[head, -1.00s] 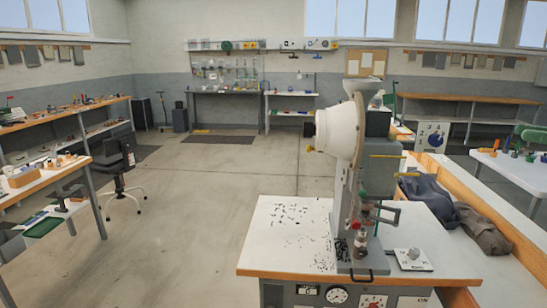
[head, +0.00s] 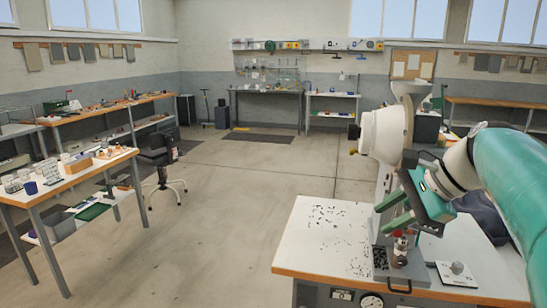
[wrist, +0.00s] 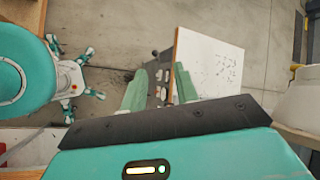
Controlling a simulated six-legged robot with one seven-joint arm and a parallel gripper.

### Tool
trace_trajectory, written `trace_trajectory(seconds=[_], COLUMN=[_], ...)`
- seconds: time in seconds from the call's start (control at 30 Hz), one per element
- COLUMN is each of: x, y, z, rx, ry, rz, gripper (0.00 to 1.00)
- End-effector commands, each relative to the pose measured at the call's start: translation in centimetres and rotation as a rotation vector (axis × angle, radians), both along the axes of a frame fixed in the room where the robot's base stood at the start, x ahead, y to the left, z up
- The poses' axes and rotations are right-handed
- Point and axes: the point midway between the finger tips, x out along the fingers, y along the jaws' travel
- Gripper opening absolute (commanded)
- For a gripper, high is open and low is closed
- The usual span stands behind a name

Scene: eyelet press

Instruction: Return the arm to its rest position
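My gripper (head: 388,213) is in front of the eyelet press at the right of the head view, with my teal arm reaching in from the right edge. In the wrist view its two pale green fingers (wrist: 160,88) stand apart, with no object seen gripped between them. The eyelet press (head: 385,135) has a white round housing and a grey column on a white-topped bench (head: 315,245). My gripper hides part of the column. I cannot tell whether the fingers touch the press.
Small dark bits (head: 335,215) are scattered on the bench top. A cluttered work table (head: 75,180) and a black chair (head: 160,160) stand at the left. The floor between is clear.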

Motion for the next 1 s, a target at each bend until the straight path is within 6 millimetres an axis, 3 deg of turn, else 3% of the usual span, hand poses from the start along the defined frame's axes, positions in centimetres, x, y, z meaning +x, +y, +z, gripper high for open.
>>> trace_trajectory(seconds=[0.03,0.2,0.5,0.7,1.0], x=[-1.5,-6.6,-14.4,-16.1,-16.1], y=[2.2,5.8,8.0,8.1,8.0], z=[-1.3,-6.1,-13.6,-15.8,-15.9], rx=[-0.096,-0.424,-0.922,-1.058,-1.063], ry=[-0.022,-0.117,-0.326,-0.398,-0.399], rz=[0.079,0.364,0.941,1.122,1.131], gripper=[0.3,0.3,0.3,0.3,0.3])
